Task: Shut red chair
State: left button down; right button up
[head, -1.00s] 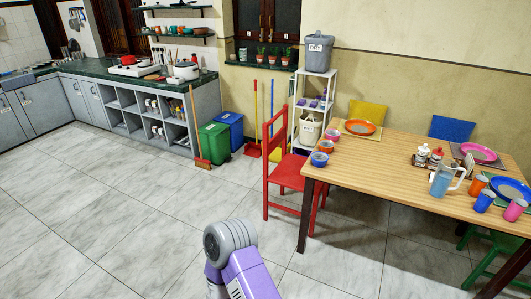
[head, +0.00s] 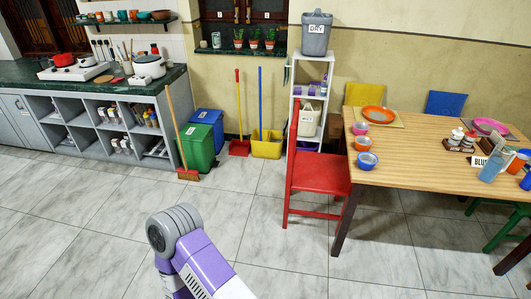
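The red chair (head: 318,174) stands at the left end of the wooden dining table (head: 430,162), right of centre in the head view. Its tall back is on the left and its seat reaches to the table's left edge, close to the front left leg. It is upright, with open floor between its back and me. A purple and grey part of my arm shows at the bottom centre, apart from the chair. Neither gripper is in view.
Tiled floor (head: 110,220) is clear left of the chair. Behind it stand a white shelf (head: 330,68), a yellow bucket (head: 267,146), a green bin (head: 197,146) and a broom (head: 188,174). Cups and plates sit on the table. A green chair (head: 505,210) is at right.

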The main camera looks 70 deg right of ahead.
aim_at(309, 171)
jog(key=i, duration=1.4)
jog(key=z, duration=3.85)
